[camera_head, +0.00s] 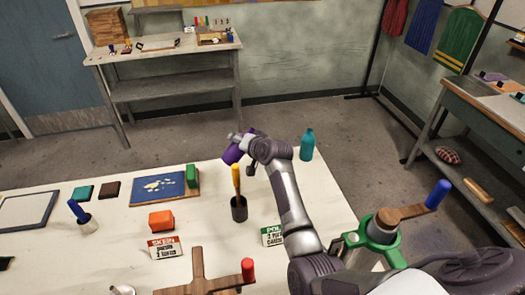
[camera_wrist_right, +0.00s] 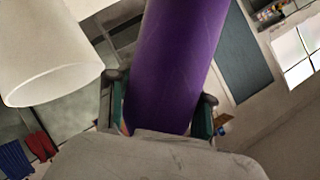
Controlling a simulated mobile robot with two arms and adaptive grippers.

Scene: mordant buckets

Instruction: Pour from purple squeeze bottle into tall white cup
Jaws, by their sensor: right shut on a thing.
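My right gripper (camera_head: 243,146) is shut on the purple squeeze bottle (camera_head: 233,154), above the far part of the white table. The bottle is tilted in the head view, and the gripper hides part of it. In the right wrist view the purple bottle (camera_wrist_right: 180,60) fills the space between the two fingers of the gripper (camera_wrist_right: 160,100). The tall white cup (camera_wrist_right: 50,45) shows in the upper left of that view, beside the bottle and apart from it in the picture. I cannot make out the cup in the head view. My left gripper is not in view.
A dark pot (camera_head: 239,209) with a yellow-handled tool stands below the bottle. A teal bottle (camera_head: 307,145) stands to its right. An orange block (camera_head: 161,220), a green block (camera_head: 191,176) and a blue board (camera_head: 158,188) lie left. A red-handled wooden tool (camera_head: 198,272) is in front.

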